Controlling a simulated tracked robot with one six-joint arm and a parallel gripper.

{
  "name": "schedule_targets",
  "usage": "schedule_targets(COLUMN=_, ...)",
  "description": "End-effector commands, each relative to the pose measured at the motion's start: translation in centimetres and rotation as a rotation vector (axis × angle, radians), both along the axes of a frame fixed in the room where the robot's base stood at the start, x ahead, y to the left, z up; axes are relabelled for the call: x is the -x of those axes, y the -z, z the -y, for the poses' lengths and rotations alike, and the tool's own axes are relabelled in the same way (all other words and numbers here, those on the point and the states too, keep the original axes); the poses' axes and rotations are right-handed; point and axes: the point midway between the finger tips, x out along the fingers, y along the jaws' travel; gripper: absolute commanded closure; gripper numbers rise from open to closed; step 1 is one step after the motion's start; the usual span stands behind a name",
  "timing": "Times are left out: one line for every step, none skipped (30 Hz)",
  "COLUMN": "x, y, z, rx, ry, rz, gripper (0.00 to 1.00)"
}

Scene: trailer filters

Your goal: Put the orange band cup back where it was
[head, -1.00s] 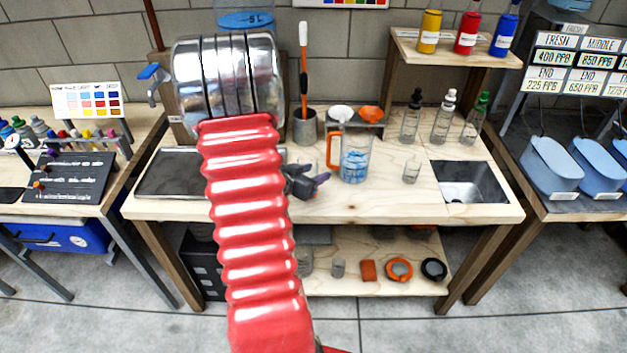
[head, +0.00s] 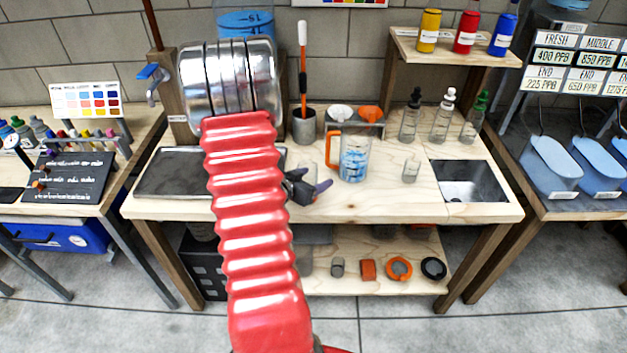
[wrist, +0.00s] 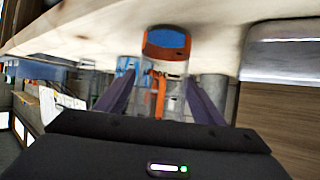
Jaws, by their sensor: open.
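The orange band cup (wrist: 166,47) is close ahead of my gripper (wrist: 160,88) in the wrist view. It shows an orange band and a blue round face against the pale wood bench top. The two purple fingers are spread apart on either side of the cup's line, and I see no grip on it. In the head view my gripper (head: 312,186) hangs low over the middle of the bench. A clear cup shape (head: 307,167) shows just behind it, mostly hidden by the gripper and arm, so its band cannot be made out there.
A clear pitcher (head: 355,160) with an orange handle stands just right of the gripper. The front bench strip is clear.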

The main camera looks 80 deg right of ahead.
Motion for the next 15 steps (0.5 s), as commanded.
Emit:
schedule_targets(x=0.0, y=0.0, z=0.0, rx=0.0, ry=0.0, rz=0.0, gripper=0.38)
schedule_targets(x=0.0, y=0.0, z=0.0, rx=0.0, ry=0.0, rz=0.0, gripper=0.38)
schedule_targets(x=0.0, y=0.0, z=0.0, rx=0.0, ry=0.0, rz=0.0, gripper=0.38)
schedule_targets(x=0.0, y=0.0, z=0.0, rx=0.0, ry=0.0, rz=0.0, gripper=0.38)
schedule_targets(x=0.0, y=0.0, z=0.0, rx=0.0, ry=0.0, rz=0.0, gripper=0.38)
schedule_targets(x=0.0, y=-0.1, z=0.0, rx=0.0, ry=0.0, rz=0.0, gripper=0.38)
schedule_targets(x=0.0, y=-0.2, z=0.0, rx=0.0, ry=-0.001, rz=0.0, gripper=0.38)
schedule_targets(x=0.0, y=-0.3, z=0.0, rx=0.001, ry=-0.001, rz=0.0, gripper=0.38)
schedule_targets(x=-0.1, y=-0.4, z=-0.2, rx=0.001, ry=-0.002, rz=0.0, gripper=0.38)
schedule_targets(x=-0.2, y=-0.5, z=-0.4, rx=0.001, ry=-0.002, rz=0.0, gripper=0.38)
schedule_targets(x=-0.3, y=-0.6, z=-0.6, rx=0.001, ry=-0.002, rz=0.0, gripper=0.38)
schedule_targets(x=-0.4, y=-0.8, z=-1.0, rx=0.0, ry=-0.002, rz=0.0, gripper=0.38)
schedule_targets(x=-0.6, y=-0.9, z=-1.2, rx=0.0, ry=-0.002, rz=0.0, gripper=0.38)
schedule_targets(x=-0.7, y=-1.1, z=-1.6, rx=0.001, ry=-0.003, rz=0.0, gripper=0.38)
schedule_targets(x=-0.9, y=-1.4, z=-2.0, rx=0.001, ry=-0.004, rz=0.0, gripper=0.38)
